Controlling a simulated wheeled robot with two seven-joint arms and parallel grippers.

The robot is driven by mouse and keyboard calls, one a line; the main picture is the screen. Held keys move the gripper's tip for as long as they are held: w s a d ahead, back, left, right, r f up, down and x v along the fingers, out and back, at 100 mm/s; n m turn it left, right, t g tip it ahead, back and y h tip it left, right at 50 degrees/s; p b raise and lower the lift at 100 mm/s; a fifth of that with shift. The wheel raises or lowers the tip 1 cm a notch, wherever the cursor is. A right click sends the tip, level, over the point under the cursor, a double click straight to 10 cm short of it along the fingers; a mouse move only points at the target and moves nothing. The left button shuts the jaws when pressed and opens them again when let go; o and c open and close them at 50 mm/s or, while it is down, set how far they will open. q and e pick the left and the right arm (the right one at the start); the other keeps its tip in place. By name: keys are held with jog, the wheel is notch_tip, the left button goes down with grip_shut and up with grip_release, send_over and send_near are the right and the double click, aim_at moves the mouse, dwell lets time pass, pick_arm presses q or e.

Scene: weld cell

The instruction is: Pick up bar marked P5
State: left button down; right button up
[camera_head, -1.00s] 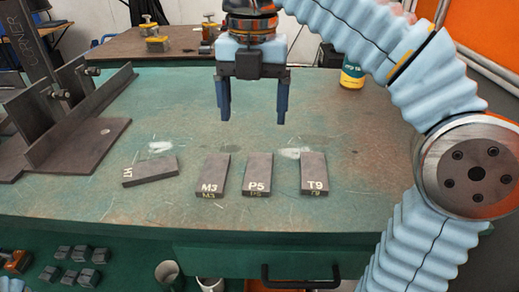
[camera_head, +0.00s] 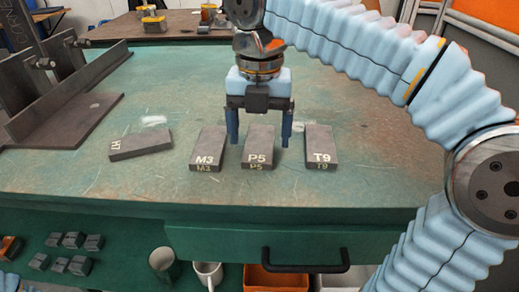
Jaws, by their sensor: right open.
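The bar marked P5 (camera_head: 258,150) is a dark grey block lying on the green table (camera_head: 370,190), with its label on the top and front faces. My right gripper (camera_head: 259,142) is open, pointing down, with one finger on each side of the P5 bar in the picture. I cannot tell whether the fingers touch the bar or the table. My left gripper is not in view.
The M3 bar (camera_head: 208,150) lies close on the left and the T9 bar (camera_head: 319,147) on the right. An H1-like marked bar (camera_head: 140,144) lies farther left. A steel angle fixture (camera_head: 70,115) stands at the left. A drawer handle (camera_head: 305,262) juts out in front.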

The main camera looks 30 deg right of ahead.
jog(key=shift+f, duration=0.45)
jog(key=shift+c, duration=0.5)
jog(key=c, duration=1.4)
grip_shut()
jog(key=shift+r, duration=0.15)
